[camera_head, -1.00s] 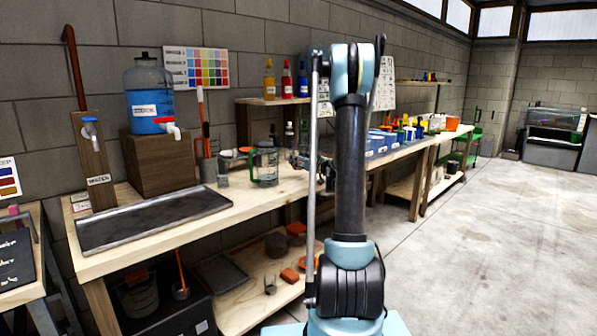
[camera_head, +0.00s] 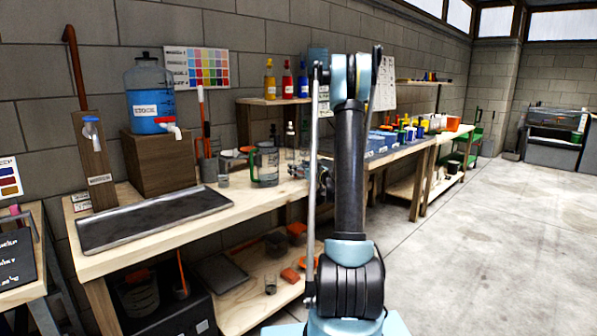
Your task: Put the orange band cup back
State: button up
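I cannot single out the orange band cup for sure. A clear cup (camera_head: 223,174) stands on the wooden bench, left of a clear jug (camera_head: 266,166) with a dark green handle. A small orange patch shows just behind and left of the jug, too small to tell what it belongs to. Another small clear cup (camera_head: 270,284) stands on the lower shelf. My gripper (camera_head: 325,180) is mostly hidden behind my arm, over the bench right of the jug. Its fingers cannot be made out, nor whether it holds anything.
A dark tray (camera_head: 155,219) lies at the bench's front left. A blue-filled water jug (camera_head: 150,98) with a tap sits on a wooden block (camera_head: 158,163). Bottles stand on a raised shelf (camera_head: 272,101). Orange pieces (camera_head: 290,275) lie on the lower shelf. The floor to the right is clear.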

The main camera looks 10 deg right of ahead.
jog(key=v, duration=1.2)
jog(key=s+a+m+g+h, duration=0.1)
jog(key=s+a+g, duration=0.3)
jog(key=s+a, duration=0.45)
jog(key=s+a+g+h, duration=0.1)
jog(key=s+a+g, duration=0.35)
jog(key=s, duration=0.65)
jog(key=s+d+f+m+g+h, duration=0.1)
jog(key=s+d+f+h, duration=0.1)
jog(key=s, duration=0.7)
jog(key=s+d+f+m+g+h, duration=0.2)
jog(key=s+f, duration=0.2)
jog(key=s, duration=0.5)
jog(key=s+d+f+m+g+h, duration=0.1)
jog(key=s+d+f+m+h, duration=0.1)
jog(key=s, duration=0.7)
jog(key=shift+d+f+g+h, duration=0.35)
jog(key=shift+f+h, duration=0.15)
jog(key=shift+h, duration=0.1)
